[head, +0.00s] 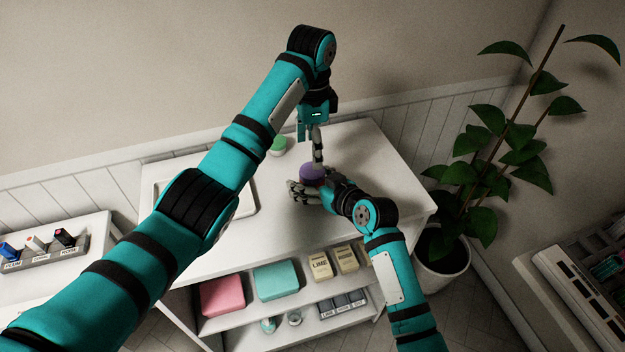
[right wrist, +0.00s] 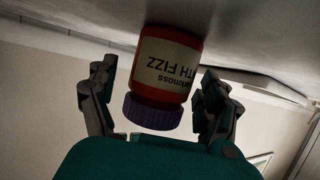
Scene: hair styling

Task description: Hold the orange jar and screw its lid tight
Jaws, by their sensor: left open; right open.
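The orange jar (right wrist: 168,62) stands on the white cabinet top, its printed label upside down in the right wrist view. Its ridged purple lid (right wrist: 152,112) is on it; the lid also shows in the head view (head: 312,173), where the jar body is mostly hidden. My right gripper (right wrist: 158,90) is open, with one finger on each side of the jar and visible gaps between. In the head view it is low at the jar (head: 306,190). My left gripper (head: 317,150) points down from above at the lid, open; contact with the lid cannot be told.
A green-lidded jar (head: 278,145) stands behind, left of the grippers. A white tray (head: 252,212) lies partly under my left arm. Shelves below hold pink (head: 222,296) and teal (head: 276,279) boxes. A potted plant (head: 441,262) stands right. The cabinet top's right side is clear.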

